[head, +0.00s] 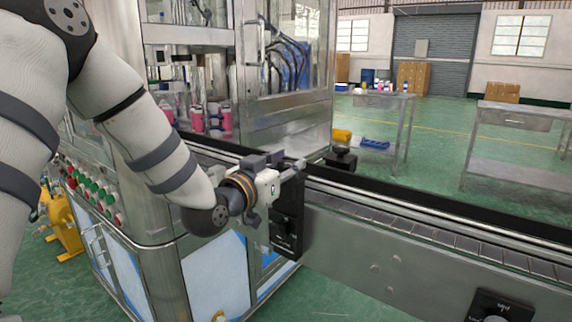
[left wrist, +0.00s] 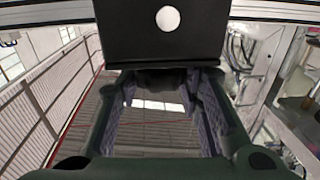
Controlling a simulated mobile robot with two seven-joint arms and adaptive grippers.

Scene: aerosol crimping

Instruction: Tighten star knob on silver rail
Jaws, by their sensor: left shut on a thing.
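My left gripper (head: 287,170) is at the near side of the conveyor's silver rail (head: 365,205), close to a black bracket (head: 287,222). In the left wrist view, a black block with a white round spot (left wrist: 120,35) fills the top centre. A dark knob-like part (left wrist: 160,80) sits just below it, between the two fingers of my left gripper (left wrist: 165,95). The gripper is shut on this part, which appears to be the star knob. Its shape is mostly hidden by the fingers and the dark shading. My right gripper is not in view.
A steel-framed machine cabinet (head: 285,125) with pink-filled containers (head: 197,119) stands behind my left arm. Another black clamp (head: 341,158) sits on the far rail. A black labelled box (head: 500,306) is at the lower right. Metal tables (head: 385,101) stand beyond; green floor lies between.

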